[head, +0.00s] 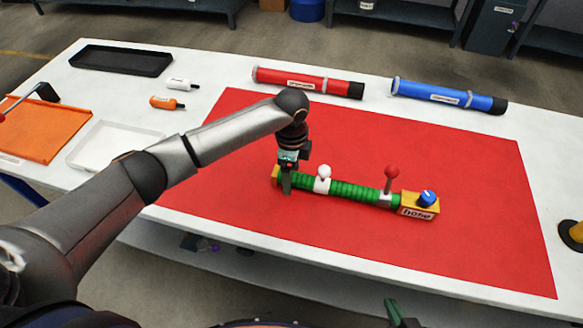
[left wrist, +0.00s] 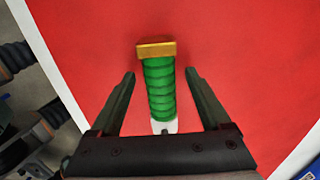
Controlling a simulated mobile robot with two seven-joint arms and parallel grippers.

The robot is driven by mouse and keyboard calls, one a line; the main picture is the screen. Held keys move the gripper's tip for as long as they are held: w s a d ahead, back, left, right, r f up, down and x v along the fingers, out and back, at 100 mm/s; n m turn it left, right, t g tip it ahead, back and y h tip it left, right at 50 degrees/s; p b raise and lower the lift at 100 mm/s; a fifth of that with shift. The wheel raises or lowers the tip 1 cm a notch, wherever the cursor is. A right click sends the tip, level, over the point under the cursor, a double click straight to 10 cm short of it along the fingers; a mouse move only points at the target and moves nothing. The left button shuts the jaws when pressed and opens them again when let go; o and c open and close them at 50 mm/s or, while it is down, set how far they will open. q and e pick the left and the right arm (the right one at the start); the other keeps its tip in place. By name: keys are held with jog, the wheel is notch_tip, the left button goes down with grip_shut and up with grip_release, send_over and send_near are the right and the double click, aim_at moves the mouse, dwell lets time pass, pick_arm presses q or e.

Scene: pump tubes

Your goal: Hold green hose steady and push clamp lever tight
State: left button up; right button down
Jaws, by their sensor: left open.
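The green ribbed hose (head: 352,191) lies on the red mat, with a yellow cap (head: 275,174) at its left end and a yellow block (head: 420,205) labelled "hose" with a blue knob (head: 427,198) at its right end. A white-knobbed clamp lever (head: 323,178) stands near the left part and a red-knobbed lever (head: 391,178) near the right; both look upright. My left gripper (head: 287,188) is open at the hose's left end. In the left wrist view its fingers (left wrist: 160,73) flank the hose (left wrist: 160,88) with gaps. Only part of my right gripper (head: 395,313) shows at the bottom edge.
The red mat (head: 470,160) has free room around the hose. Red (head: 308,83) and blue (head: 448,96) tubes lie behind it. A black tray (head: 120,60), white bottle (head: 182,85), orange bottle (head: 166,103), white tray (head: 110,147) and orange tray (head: 45,125) are at left.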

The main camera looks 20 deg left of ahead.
pick_arm(q)
grip_shut()
dwell(0.6)
dwell(1.3)
